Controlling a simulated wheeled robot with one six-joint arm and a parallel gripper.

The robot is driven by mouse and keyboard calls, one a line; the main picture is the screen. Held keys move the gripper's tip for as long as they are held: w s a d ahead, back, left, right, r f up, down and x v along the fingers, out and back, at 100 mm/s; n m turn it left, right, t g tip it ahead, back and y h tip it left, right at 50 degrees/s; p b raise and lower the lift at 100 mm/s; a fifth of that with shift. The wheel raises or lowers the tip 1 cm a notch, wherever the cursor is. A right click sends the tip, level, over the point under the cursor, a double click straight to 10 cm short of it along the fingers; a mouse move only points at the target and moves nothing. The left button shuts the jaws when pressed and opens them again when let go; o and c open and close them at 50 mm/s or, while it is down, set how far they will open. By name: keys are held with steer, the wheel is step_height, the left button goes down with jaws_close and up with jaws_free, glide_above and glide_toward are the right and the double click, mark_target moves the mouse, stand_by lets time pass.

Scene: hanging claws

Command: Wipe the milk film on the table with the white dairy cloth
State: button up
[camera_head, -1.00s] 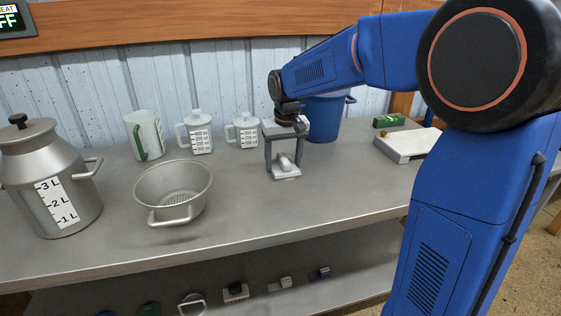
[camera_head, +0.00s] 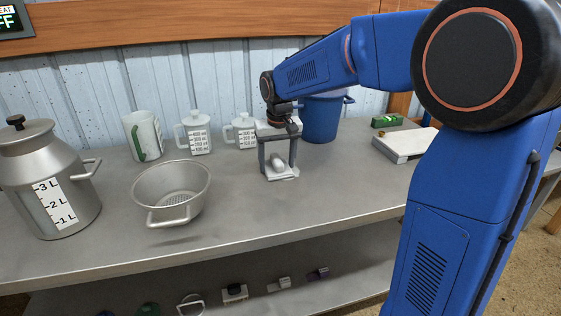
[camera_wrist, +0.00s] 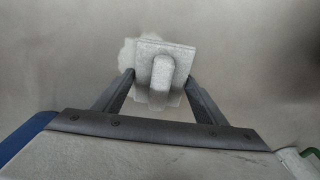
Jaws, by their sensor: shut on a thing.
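The white dairy cloth (camera_head: 284,174) is a flat white pad with a raised grip on top, lying on the grey metal table. My gripper (camera_head: 279,164) points down over it, its fingers shut on the raised grip. In the wrist view the cloth (camera_wrist: 163,64) sits between the fingertips of my gripper (camera_wrist: 162,82). A pale whitish patch, looking like the milk film (camera_wrist: 128,52), shows on the table at the cloth's left edge. The rest of the patch is hidden under the cloth, and I cannot make it out in the head view.
A steel colander (camera_head: 172,190) and a milk can (camera_head: 50,180) stand to the left. Measuring jugs (camera_head: 195,133) and a mug (camera_head: 143,137) stand behind. A blue bucket (camera_head: 320,118) is behind my gripper. A white slab (camera_head: 403,145) lies right. The table's front is clear.

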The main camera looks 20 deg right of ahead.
steer(key=shift+a+f, duration=0.15)
steer(key=shift+a, duration=0.2)
steer(key=shift+s+d, duration=0.1)
steer(key=shift+d, duration=0.05)
steer(key=shift+d, duration=1.5)
steer(key=shift+a, duration=1.65)
steer(key=shift+r, duration=3.1)
